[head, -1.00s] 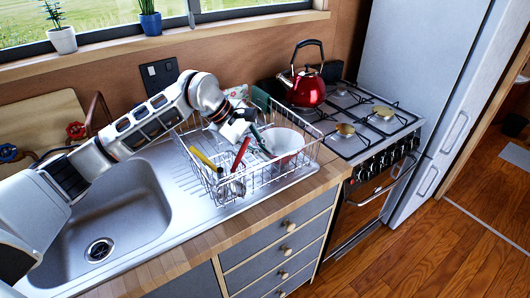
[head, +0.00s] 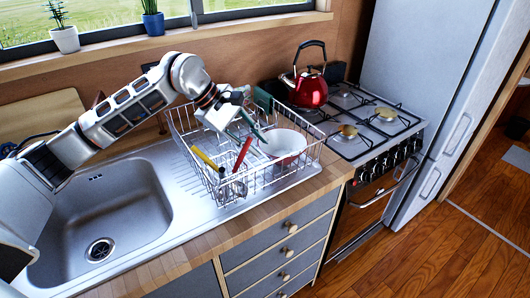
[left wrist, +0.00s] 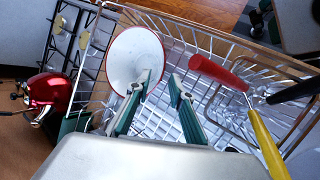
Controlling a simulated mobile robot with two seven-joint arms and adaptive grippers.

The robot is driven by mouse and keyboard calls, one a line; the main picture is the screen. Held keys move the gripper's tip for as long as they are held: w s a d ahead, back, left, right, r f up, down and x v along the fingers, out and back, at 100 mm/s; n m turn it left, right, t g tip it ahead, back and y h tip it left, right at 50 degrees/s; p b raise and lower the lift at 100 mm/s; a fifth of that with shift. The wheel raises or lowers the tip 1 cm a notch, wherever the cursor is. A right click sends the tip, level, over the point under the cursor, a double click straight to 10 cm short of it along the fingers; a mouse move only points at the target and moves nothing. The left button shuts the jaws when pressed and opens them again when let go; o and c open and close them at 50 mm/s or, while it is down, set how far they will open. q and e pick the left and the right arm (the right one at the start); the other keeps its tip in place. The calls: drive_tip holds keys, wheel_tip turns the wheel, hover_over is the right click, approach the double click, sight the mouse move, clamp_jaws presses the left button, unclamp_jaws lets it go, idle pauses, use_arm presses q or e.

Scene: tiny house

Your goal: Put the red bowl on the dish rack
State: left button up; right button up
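The red bowl (head: 288,143), white inside with a red outside, sits in the right part of the wire dish rack (head: 262,180). In the left wrist view the bowl (left wrist: 132,52) shows its round white inside. My left gripper (head: 260,134) is above the rack at the bowl's left side. In the left wrist view its two green-sided fingers (left wrist: 160,77) are apart, with one fingertip overlapping the bowl's edge and the other just beside it. Whether a finger touches the bowl cannot be told. My right gripper is in neither current view.
A yellow-handled utensil (head: 204,158) and a red-handled one (head: 241,154) stand at the rack's left. A red kettle (head: 308,90) is on the stove (head: 355,140) to the right. The sink (head: 105,215) is empty.

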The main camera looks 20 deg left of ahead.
use_arm(q)
drive_tip(key=v, duration=0.7)
drive_tip(key=shift+d, duration=0.1)
